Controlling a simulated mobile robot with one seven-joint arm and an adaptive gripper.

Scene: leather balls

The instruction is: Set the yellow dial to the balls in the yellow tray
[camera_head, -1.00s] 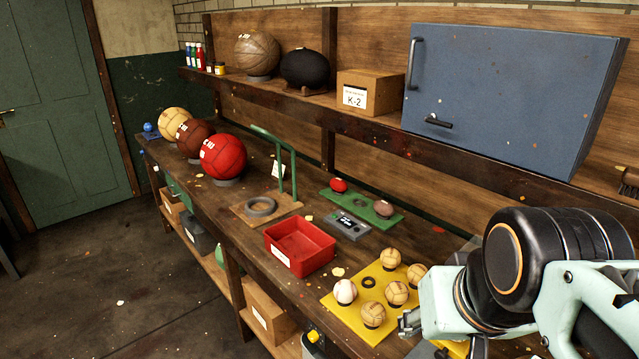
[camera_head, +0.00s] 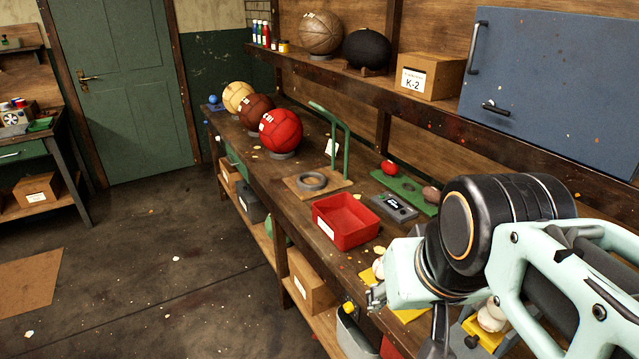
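The yellow tray (camera_head: 412,315) is on the long workbench, mostly hidden behind my arm; only bits of its yellow surface show. A pale ball (camera_head: 378,268) shows at its left end. Pale balls (camera_head: 491,316) also show at lower right beside my arm, partly covered. My gripper (camera_head: 376,298) is at the left end of my mint-green wrist, over the bench's front edge by the tray. Its fingers are small and partly hidden, so I cannot tell whether they are open or shut, and no held thing shows.
A red tray (camera_head: 345,238), grey display box (camera_head: 394,206) and green board (camera_head: 405,187) lie beyond the yellow tray. Large balls (camera_head: 281,131) stand farther along the bench. A second bench (camera_head: 40,150) at left carries a box with a round face (camera_head: 16,117). The floor between is open.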

